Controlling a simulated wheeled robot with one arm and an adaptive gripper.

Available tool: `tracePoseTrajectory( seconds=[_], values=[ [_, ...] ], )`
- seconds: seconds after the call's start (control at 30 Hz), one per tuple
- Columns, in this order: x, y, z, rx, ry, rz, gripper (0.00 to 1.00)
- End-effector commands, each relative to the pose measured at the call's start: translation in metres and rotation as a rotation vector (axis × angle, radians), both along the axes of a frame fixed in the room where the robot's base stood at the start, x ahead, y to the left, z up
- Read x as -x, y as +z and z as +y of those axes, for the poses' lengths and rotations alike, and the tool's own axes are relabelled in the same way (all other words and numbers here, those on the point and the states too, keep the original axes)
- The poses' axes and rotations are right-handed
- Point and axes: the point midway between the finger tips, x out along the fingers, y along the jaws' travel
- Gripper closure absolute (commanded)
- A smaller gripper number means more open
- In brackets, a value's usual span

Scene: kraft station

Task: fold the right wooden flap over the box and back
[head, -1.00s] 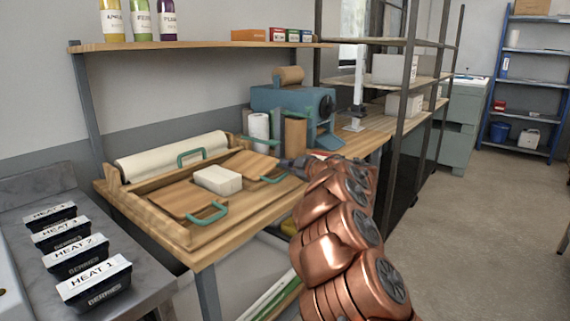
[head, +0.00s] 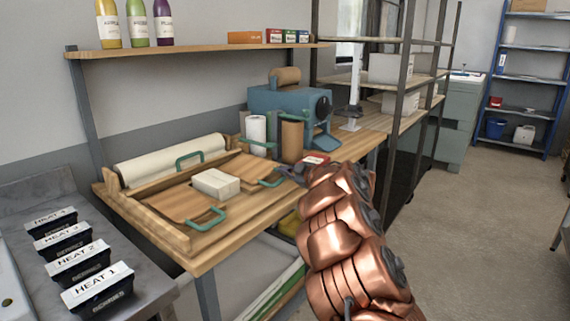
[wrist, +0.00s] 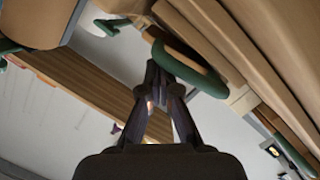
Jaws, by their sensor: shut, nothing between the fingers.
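A white box (head: 215,184) sits in the middle of the wooden folding station (head: 128,210). The right wooden flap (head: 252,168) lies folded outward beside the box, with a green handle (head: 272,182) at its outer edge. My gripper (head: 290,170) is just right of that handle, small and partly hidden by my copper arm. In the wrist view my gripper (wrist: 157,72) is shut and empty, its fingertips close beside a green handle (wrist: 188,68). I cannot tell whether they touch it.
Another flap (head: 178,203) with a green handle lies in front of the box. A paper roll (head: 172,158) lies behind. A blue machine (head: 285,108) and upright rolls (head: 292,141) stand behind right. Black trays (head: 97,288) sit at the left.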

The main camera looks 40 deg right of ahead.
Motion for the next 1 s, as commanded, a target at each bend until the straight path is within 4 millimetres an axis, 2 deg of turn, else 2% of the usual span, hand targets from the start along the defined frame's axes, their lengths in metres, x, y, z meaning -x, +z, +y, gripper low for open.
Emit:
tracePoseTrajectory(
  seconds=[0.03, 0.6, 0.87, 1.0],
  values=[
    [0.000, 0.003, -0.001, -0.020, 0.000, 0.004, 1.00],
    [0.000, -0.017, -0.004, -0.161, -0.001, 0.037, 1.00],
    [-0.001, -0.017, -0.004, -0.159, -0.001, 0.039, 1.00],
    [-0.001, -0.010, 0.000, -0.158, 0.001, 0.039, 1.00]
  ],
)
